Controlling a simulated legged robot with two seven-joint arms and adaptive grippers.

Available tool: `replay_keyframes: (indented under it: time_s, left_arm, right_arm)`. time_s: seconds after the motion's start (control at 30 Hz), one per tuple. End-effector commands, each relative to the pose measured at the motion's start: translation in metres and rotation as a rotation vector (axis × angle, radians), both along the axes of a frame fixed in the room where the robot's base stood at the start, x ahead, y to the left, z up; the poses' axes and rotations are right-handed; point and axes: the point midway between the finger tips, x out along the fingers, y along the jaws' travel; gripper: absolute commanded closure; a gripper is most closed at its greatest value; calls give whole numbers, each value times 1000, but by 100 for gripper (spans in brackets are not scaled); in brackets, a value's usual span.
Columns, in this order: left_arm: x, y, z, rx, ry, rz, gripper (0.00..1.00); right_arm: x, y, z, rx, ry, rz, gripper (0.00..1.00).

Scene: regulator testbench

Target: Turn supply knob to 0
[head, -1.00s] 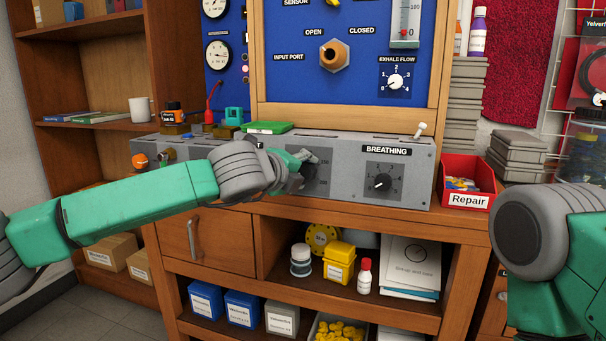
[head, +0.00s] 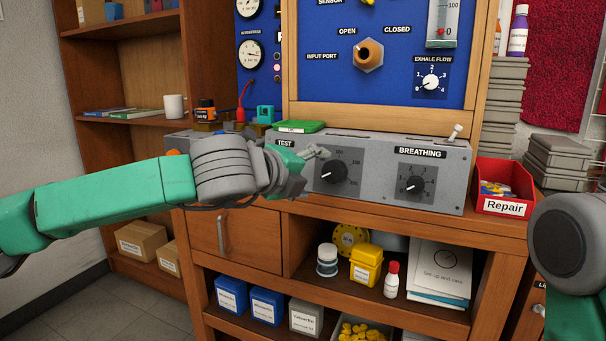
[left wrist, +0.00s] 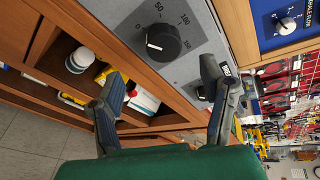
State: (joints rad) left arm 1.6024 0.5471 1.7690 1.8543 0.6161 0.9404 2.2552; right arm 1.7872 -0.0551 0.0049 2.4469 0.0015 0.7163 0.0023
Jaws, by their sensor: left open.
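The grey control box (head: 377,190) carries a black knob with a 50-to-150 dial (head: 333,171), below the TEST label, and a BREATHING knob (head: 414,185). I cannot read a supply label; my left arm covers the box's left part. The dial knob also shows in the left wrist view (left wrist: 163,42), its white mark pointing toward the low end. My left gripper (head: 315,153) is open and empty, just left of and in front of this dial. In the wrist view its spread fingers (left wrist: 163,78) are apart from the knob. My right gripper is out of view.
A green item (head: 299,127) and a small white lever (head: 455,133) are on top of the box. A red Repair bin (head: 503,187) stands to its right. Shelves below hold a yellow container (head: 366,266) and several bottles and boxes.

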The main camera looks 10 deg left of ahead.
Motion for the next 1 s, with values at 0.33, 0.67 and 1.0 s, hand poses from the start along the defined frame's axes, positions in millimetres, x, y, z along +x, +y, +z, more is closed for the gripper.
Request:
replay_keyframes:
  time_s: [0.33,0.67,1.0]
  left_arm:
    - [-24,14,7,0,1,1,35]
    - [-28,6,1,37,-8,-22,35]
    - [-129,-78,-153,829,-295,-563,35]
  right_arm:
    - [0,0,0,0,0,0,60]
    - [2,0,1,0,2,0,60]
    - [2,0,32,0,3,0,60]
